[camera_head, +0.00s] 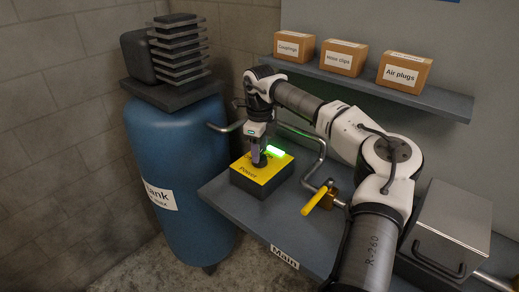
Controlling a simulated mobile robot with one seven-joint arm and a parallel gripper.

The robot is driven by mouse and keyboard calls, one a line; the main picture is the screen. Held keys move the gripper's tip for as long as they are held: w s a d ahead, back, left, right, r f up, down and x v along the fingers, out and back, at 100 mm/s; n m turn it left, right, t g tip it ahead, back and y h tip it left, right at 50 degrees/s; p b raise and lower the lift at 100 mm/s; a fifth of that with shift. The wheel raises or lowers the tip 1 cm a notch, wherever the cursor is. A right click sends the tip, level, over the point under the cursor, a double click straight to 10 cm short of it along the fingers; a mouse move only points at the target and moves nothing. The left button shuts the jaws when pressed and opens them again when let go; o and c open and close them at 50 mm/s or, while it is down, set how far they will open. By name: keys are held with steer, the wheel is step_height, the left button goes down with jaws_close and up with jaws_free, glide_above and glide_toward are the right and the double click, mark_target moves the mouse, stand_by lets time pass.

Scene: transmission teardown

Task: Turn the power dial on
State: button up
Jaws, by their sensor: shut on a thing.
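The power dial sits on top of a yellow and black box (268,179) labelled "POWER", on the grey bench. My gripper (259,163) points down onto the box top and is shut on the dial, which it mostly hides. A bright green light (275,150) glows at the back of the box, just right of the gripper. The dial's pointing direction cannot be made out.
A yellow valve handle (318,201) stands on the pipe right of the box. A blue tank (176,165) is at left. A grey metal case (449,225) stands at right. A shelf (440,101) with labelled cartons hangs behind my arm.

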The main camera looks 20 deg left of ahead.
steer(key=shift+m, duration=1.7)
steer(key=o, duration=1)
step_height(320, 180, up, 14)
steer(key=shift+f+b, duration=0.1)
steer(key=shift+b, duration=1.1)
